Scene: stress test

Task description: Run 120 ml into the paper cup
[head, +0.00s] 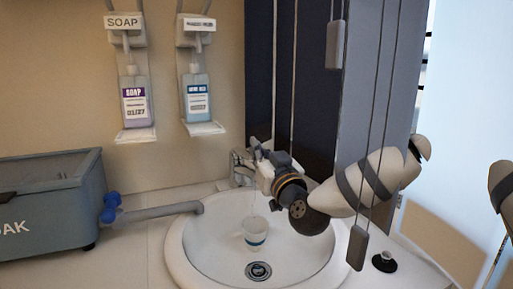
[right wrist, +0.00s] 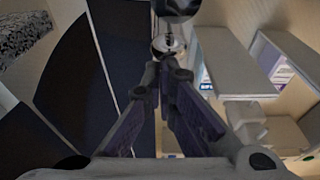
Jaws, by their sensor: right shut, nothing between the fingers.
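The paper cup (head: 254,231), white with a blue-green band, stands upright in the white sink basin (head: 190,252), behind the drain. The chrome tap (head: 239,168) is at the back rim of the basin. A faint thin line above the cup may be water; I cannot tell, and the cup's fill level is not readable. My right gripper (head: 259,153) is at the tap, its fingers shut and empty. In the right wrist view, the closed fingertips (right wrist: 171,68) point at a shiny metal part (right wrist: 168,44); contact is unclear. My left gripper is not in view.
Hanging cords with dark weights (head: 357,247) cross in front of my right arm. A grey tank (head: 45,205) with a blue valve (head: 110,207) and pipe stands left of the basin. Two dispensers (head: 135,100) hang on the wall. A small black stopper (head: 384,262) lies right of the basin.

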